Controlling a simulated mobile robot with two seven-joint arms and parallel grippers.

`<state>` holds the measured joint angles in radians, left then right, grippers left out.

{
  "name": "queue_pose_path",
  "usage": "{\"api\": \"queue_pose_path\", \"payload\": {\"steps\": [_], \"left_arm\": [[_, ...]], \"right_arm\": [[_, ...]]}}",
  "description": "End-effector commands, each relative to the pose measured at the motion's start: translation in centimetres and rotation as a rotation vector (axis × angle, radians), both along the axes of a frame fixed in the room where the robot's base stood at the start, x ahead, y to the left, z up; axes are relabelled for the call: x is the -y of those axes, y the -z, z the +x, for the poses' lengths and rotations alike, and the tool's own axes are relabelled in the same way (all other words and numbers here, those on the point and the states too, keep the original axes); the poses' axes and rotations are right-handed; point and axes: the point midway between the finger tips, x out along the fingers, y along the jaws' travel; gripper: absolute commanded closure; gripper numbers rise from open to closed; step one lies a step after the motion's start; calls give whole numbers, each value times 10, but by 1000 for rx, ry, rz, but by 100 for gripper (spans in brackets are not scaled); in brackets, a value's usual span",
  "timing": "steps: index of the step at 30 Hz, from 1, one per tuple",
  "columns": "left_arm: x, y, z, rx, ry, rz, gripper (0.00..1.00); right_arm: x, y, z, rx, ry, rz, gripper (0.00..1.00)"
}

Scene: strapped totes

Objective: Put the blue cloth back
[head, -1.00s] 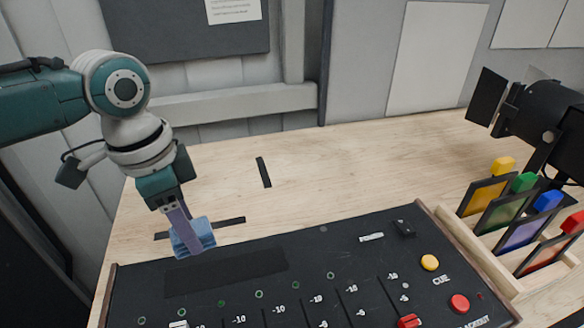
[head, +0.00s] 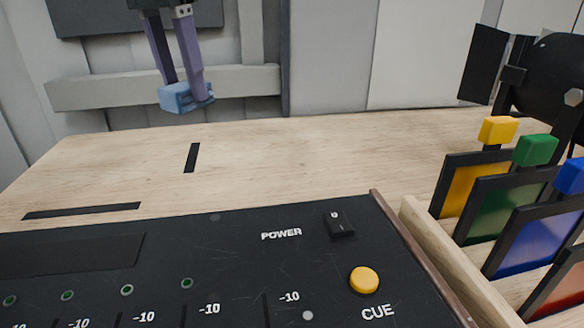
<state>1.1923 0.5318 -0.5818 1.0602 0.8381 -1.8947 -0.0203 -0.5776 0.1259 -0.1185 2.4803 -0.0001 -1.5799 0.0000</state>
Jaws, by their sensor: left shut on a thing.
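The blue cloth (head: 178,102) is a small, folded-looking light blue block in the upper left of the head view. My left gripper (head: 186,88) points down with its two purple fingers shut on the cloth. The cloth appears held up in the air, in front of the grey wall rail and above the back of the wooden table (head: 290,155). The upper part of the gripper and its arm are cut off by the top edge. My right gripper is not in view.
A black control console (head: 240,255) with a power switch (head: 339,224) and a yellow button (head: 364,280) fills the front. A wooden rack (head: 425,225) of colour-tabbed filter frames stands right, beside a black lamp (head: 548,80). Black tape strips (head: 192,157) mark the otherwise clear table.

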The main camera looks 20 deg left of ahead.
Motion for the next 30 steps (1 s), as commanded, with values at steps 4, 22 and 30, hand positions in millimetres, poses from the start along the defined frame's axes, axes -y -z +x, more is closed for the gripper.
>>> {"api": "queue_pose_path", "payload": {"steps": [4,22,30], "left_arm": [[0,48,-1,-7,0,0,91],[0,156,-1,-4,2,1,91],[0,171,0,-1,4,2,91]], "right_arm": [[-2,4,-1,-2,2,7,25],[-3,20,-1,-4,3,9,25],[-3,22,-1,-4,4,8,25]]}}
